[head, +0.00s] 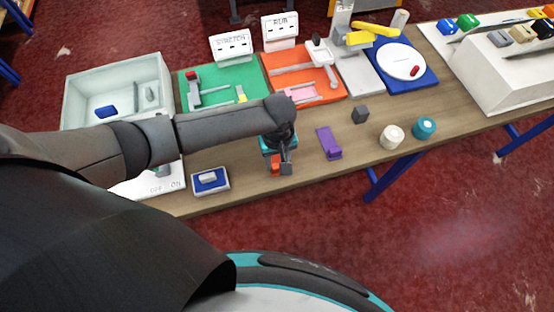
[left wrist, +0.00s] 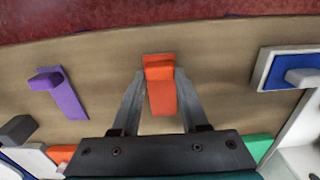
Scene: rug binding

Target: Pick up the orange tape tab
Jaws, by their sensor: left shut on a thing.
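The orange tape tab (left wrist: 162,97) is a flat orange strip with a raised block at one end. In the left wrist view it lies between the two fingers of my left gripper (left wrist: 160,78), which are closed on its raised block. In the head view my left gripper (head: 281,170) points down at the front part of the table, and a bit of the orange tab (head: 275,163) shows beside its fingers. Whether the tab still touches the table I cannot tell. My right gripper is not in view.
On the wooden table (head: 240,184), a purple tab (head: 328,142) lies to the right and a blue pad in a white tray (head: 210,181) to the left. A grey block (head: 360,114) and two spools (head: 391,137) stand farther right. Green (head: 215,101) and orange stations stand behind.

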